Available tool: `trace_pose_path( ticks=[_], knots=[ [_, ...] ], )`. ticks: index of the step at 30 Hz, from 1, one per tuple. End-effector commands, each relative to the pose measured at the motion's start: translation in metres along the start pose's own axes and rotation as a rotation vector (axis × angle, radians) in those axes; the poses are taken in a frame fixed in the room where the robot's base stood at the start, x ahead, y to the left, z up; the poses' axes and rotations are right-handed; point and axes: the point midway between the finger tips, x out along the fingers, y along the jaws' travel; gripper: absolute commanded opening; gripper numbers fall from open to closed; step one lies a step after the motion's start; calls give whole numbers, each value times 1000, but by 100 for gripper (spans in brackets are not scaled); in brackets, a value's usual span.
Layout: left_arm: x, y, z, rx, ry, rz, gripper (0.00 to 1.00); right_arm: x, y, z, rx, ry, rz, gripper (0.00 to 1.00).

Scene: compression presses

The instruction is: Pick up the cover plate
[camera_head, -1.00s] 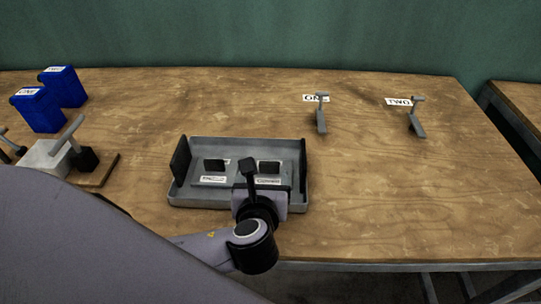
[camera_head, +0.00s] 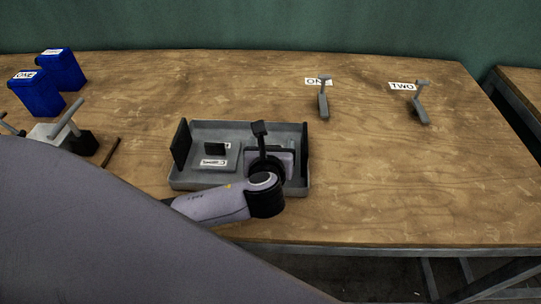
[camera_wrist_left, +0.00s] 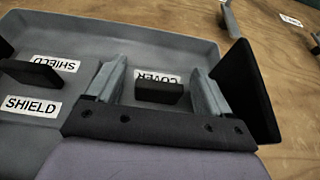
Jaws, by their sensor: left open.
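The cover plate shows in the left wrist view as a black block handle (camera_wrist_left: 158,93) next to a label reading COVER. It lies in the right part of a grey tray (camera_head: 240,125). My left gripper (camera_head: 270,160) is over that part of the tray and hides most of the cover plate in the head view. In the left wrist view its two grey fingers (camera_wrist_left: 160,88) are open, one on each side of the black handle, with gaps on both sides. My right gripper is not in view.
A shield plate (camera_head: 214,163) with a black handle lies left in the same tray. Black upright handles stand at the tray's ends. Blue containers (camera_head: 64,68) and a lever press (camera_head: 65,130) are at left. Two grey lever pieces (camera_head: 323,103) (camera_head: 419,105) stand at back right. The right table is clear.

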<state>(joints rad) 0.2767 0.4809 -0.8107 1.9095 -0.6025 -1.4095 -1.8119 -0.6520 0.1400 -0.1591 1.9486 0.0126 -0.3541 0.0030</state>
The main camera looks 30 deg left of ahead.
Motion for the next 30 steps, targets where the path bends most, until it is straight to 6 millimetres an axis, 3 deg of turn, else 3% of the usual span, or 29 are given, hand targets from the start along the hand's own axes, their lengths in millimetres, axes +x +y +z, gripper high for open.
trace_pose_path(
  ticks=[1, 6, 8, 20, 25, 30],
  knots=[
    [0, 0, 0, 0, 0, 0, 81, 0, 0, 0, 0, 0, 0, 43],
    [0, 0, 0, 0, 0, 0, 26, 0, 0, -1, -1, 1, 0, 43],
    [0, 0, 0, 1, 0, 0, 10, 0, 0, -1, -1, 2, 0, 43],
    [-4, 0, 10, -1, -5, 0, 10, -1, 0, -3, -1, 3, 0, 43],
    [-13, 0, 32, -4, -6, -2, 10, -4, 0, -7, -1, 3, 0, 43],
    [-28, -1, 70, -6, -9, -4, 10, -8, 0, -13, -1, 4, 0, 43]
  ],
)
